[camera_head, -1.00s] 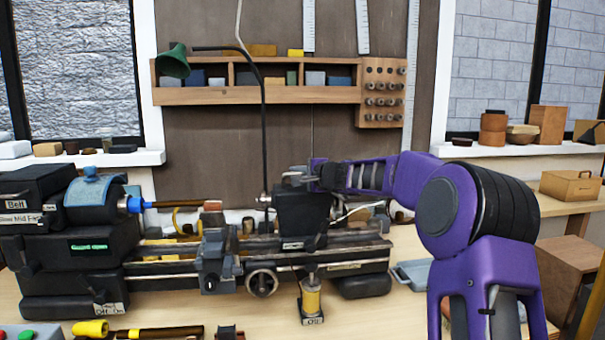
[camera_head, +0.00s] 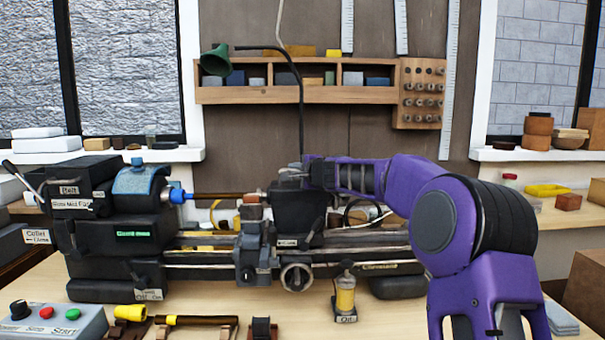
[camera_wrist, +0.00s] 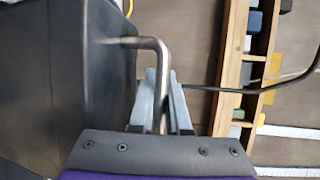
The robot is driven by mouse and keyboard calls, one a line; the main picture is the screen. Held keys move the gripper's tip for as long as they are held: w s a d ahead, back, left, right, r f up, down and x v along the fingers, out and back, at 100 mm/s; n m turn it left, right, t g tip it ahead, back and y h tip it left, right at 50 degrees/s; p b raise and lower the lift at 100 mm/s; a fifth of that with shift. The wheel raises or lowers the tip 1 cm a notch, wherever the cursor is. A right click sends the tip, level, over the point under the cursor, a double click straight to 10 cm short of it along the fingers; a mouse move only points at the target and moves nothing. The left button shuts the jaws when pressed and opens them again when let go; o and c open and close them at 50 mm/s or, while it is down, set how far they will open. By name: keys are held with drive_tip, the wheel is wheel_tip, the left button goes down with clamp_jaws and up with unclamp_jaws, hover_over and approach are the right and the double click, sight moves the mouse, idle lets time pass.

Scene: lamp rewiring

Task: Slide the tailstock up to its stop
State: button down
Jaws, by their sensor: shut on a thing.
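The tailstock (camera_head: 298,208), a black block, sits on the lathe bed (camera_head: 345,242) right of the headstock (camera_head: 118,238). Its left nose is at or very near the reddish end block on the slim brown rod (camera_head: 222,196), which reaches from the blue collet (camera_head: 178,196). I cannot tell whether they touch. My gripper (camera_head: 297,176) is above the tailstock, shut on a bent metal lever; the wrist view shows the lever (camera_wrist: 152,48) between the grey fingertips (camera_wrist: 162,85). No stop can be made out.
An oil bottle (camera_head: 345,296) is in front of the bed. A control box (camera_head: 62,322) is at front left. A dark lamp arm (camera_head: 300,95) rises behind.

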drive_tip(key=shift+a, duration=0.25)
drive_tip(key=c, duration=0.9)
unclamp_jaws()
drive_tip(key=shift+a, duration=0.1)
drive_tip(key=shift+s+d, duration=0.1)
drive_tip(key=shift+d, duration=0.1)
drive_tip(key=shift+s+d+b, duration=0.15)
drive_tip(key=shift+s+b, duration=0.1)
drive_tip(key=shift+b, duration=0.05)
drive_tip(key=b+v, duration=0.2)
drive_tip(key=v, duration=1.4)
drive_tip(key=shift+s+d+r, duration=0.1)
drive_tip(key=shift+s+r, duration=0.05)
drive_tip(key=shift+s, duration=0.15)
